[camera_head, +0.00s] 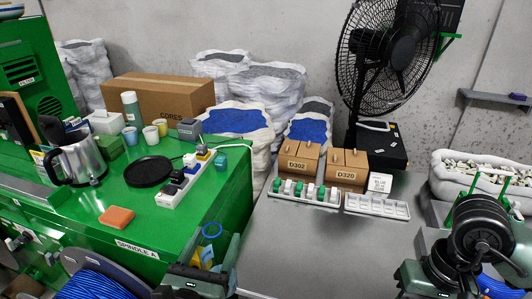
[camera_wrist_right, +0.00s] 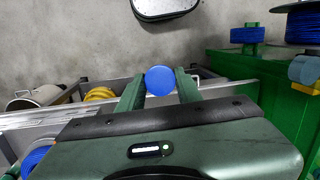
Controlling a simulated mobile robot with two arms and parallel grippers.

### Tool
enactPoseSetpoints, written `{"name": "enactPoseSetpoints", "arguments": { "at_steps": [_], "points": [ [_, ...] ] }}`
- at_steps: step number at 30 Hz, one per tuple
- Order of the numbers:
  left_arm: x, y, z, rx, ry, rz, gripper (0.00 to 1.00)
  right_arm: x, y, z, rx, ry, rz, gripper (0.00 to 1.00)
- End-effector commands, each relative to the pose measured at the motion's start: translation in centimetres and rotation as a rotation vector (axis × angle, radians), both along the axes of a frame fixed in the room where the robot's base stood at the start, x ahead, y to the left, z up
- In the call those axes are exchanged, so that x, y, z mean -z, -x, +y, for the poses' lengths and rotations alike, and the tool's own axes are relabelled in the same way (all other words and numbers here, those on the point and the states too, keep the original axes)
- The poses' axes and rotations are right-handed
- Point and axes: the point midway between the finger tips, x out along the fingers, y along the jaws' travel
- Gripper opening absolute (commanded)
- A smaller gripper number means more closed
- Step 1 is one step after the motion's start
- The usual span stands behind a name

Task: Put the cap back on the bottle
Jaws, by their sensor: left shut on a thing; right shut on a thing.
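A see-through bottle (camera_head: 206,256) with a blue ring around its top and a coloured label stands between the fingers of my left gripper (camera_head: 211,258). The left gripper is shut on it at the front edge of the green bench, and hides its lower part. My right gripper (camera_wrist_right: 159,88) is shut on a blue round cap (camera_wrist_right: 160,79), seen face-on between its two green fingertips in the right wrist view. The cap is apart from the bottle. In the head view my right arm is at the far right, and I cannot make out the cap there.
The green bench (camera_head: 95,215) holds a kettle (camera_head: 80,160), a black dish (camera_head: 148,171), an orange block (camera_head: 117,217) and a white power strip (camera_head: 185,183). White trays (camera_head: 375,206) and brown boxes (camera_head: 348,170) sit on the grey table (camera_head: 310,250), whose front is clear. A fan (camera_head: 390,50) stands behind.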

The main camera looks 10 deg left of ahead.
Motion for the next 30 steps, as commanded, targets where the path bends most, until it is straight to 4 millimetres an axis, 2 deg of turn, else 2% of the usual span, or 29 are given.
{"name": "enactPoseSetpoints", "arguments": {
  "at_steps": [4, 8, 21, 25, 30],
  "points": [
    [0.0, 0.0, -0.4, 0.020, -0.003, -0.003, 0.00, 0.0, 0.0, 0.0, 0.000, 0.000, 0.000, 0.00],
    [0.2, 0.2, -1.8, 0.093, -0.005, -0.003, 0.00, 0.0, 0.0, 0.0, 0.000, 0.000, 0.000, 0.00],
    [1.5, 1.5, -11.3, 0.570, -0.007, -0.003, 0.00, 0.0, 0.0, 0.0, 0.000, 0.000, 0.000, 0.00],
    [1.7, 1.8, -13.0, 0.650, -0.002, -0.003, 0.00, 0.0, 0.0, 0.0, 0.000, 0.000, 0.000, 0.00],
    [1.9, 2.0, -13.9, 0.697, -0.001, -0.002, 0.00, 0.0, 0.0, 0.0, 0.000, 0.000, 0.000, 0.00]
  ]
}}
